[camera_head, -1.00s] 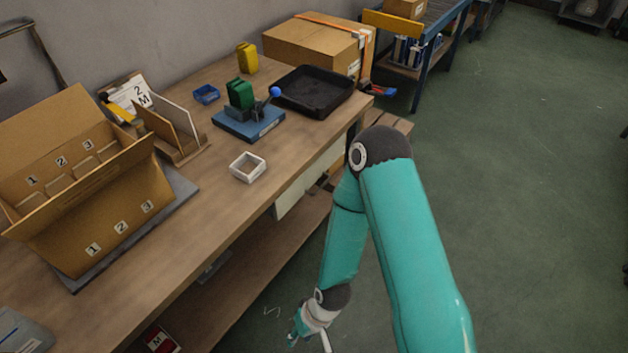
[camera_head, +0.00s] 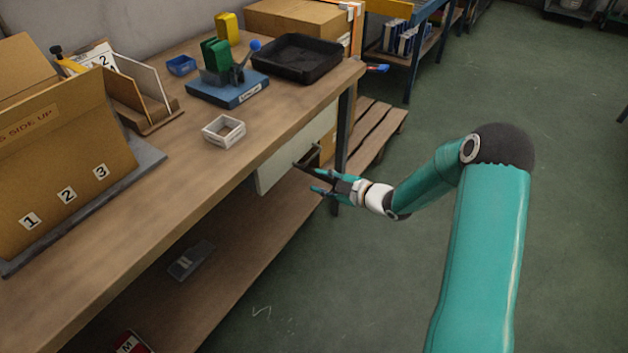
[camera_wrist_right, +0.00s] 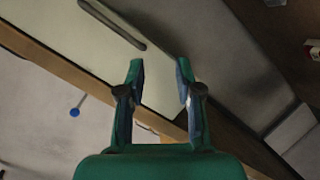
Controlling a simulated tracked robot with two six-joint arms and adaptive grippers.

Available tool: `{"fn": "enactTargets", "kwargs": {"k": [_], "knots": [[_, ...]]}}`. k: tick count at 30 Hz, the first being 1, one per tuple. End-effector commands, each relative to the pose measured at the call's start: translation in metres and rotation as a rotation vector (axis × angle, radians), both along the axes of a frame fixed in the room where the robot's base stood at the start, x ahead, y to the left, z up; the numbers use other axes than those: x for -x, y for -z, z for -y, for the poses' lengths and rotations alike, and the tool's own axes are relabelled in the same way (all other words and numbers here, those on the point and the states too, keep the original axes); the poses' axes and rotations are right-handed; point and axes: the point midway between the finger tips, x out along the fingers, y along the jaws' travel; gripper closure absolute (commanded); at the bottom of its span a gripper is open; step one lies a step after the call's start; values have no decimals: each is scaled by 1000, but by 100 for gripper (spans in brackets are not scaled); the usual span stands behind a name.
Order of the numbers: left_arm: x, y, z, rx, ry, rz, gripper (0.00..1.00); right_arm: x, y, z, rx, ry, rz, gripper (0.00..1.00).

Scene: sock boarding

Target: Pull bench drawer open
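The bench drawer shows a pale front panel (camera_head: 278,170) beneath the bench top, with a dark handle (camera_head: 308,156) on it. The panel looks about level with the bench edge. My right gripper (camera_head: 316,182) is just in front of the drawer, a little below the handle in the picture. In the right wrist view my right gripper (camera_wrist_right: 160,75) has its fingers apart with nothing between them. The drawer front (camera_wrist_right: 150,75) lies beyond them, and the dark handle (camera_wrist_right: 117,24) is ahead of the fingertips, apart from them. My left gripper is out of view.
The bench top (camera_head: 175,205) carries a white tray (camera_head: 224,131), a blue fixture (camera_head: 228,92), a black tray (camera_head: 297,58) and a cardboard box (camera_head: 65,160). A lower shelf (camera_head: 235,250) runs under the bench. A wooden pallet (camera_head: 375,135) stands beyond the bench leg. Floor at right is clear.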

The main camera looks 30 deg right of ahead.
Motion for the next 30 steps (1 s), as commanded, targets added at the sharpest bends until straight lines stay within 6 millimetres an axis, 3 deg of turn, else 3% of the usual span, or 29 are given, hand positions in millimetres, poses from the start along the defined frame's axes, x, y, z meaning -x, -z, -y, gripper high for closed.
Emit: {"fn": "enactTargets", "kwargs": {"k": [1, 3, 6, 10, 17, 30], "knots": [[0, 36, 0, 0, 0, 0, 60, 2, 8, 31, 138, -44, 101, 65], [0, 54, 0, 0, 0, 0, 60, 10, -3, 57, 311, -120, 205, 65], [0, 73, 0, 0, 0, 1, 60, 25, -14, 82, 511, -212, 303, 65], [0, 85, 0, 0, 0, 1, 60, 41, -20, 98, 668, -296, 363, 65], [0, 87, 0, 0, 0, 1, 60, 36, -22, 98, 727, -336, 383, 65], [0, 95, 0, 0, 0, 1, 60, -42, -2, 64, 722, -335, 382, 65]]}}
